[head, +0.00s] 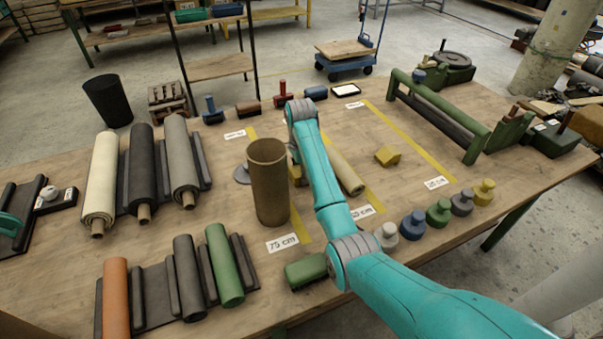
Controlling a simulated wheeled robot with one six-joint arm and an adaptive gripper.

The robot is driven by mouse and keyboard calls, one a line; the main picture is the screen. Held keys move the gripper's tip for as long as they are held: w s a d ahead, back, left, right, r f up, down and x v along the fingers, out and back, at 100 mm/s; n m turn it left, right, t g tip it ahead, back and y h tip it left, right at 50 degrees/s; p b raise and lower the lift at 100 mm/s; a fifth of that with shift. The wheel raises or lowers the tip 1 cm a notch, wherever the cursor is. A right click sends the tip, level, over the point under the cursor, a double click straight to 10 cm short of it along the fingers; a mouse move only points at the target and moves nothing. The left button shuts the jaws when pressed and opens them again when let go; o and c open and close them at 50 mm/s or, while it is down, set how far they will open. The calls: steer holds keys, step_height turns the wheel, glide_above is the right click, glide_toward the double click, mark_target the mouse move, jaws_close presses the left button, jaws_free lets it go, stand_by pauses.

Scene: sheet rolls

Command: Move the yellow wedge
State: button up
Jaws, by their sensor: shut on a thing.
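A yellow wedge-like block (388,156) lies on the wooden table, right of the cream roll and between two yellow tape lines. No gripper touches it. My teal arm reaches from the lower right up to a grey joint above the table's middle. Its end is hidden behind the arm itself and the brown tube, so my gripper's fingers do not show. A small yellowish piece (297,175) shows between the tube and the arm, too covered to tell what it is.
An upright brown tube (268,185) stands left of my arm. A cream roll (343,167) lies just right of it. Knobbed weights (438,212) line the front right, with a green block (305,270) nearby. Sheet rolls (142,165) fill the left. A green-framed roller (440,115) stands right.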

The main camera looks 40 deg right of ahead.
steer(key=shift+w+a, duration=0.2)
steer(key=shift+a, duration=0.1)
steer(key=o, duration=1.3)
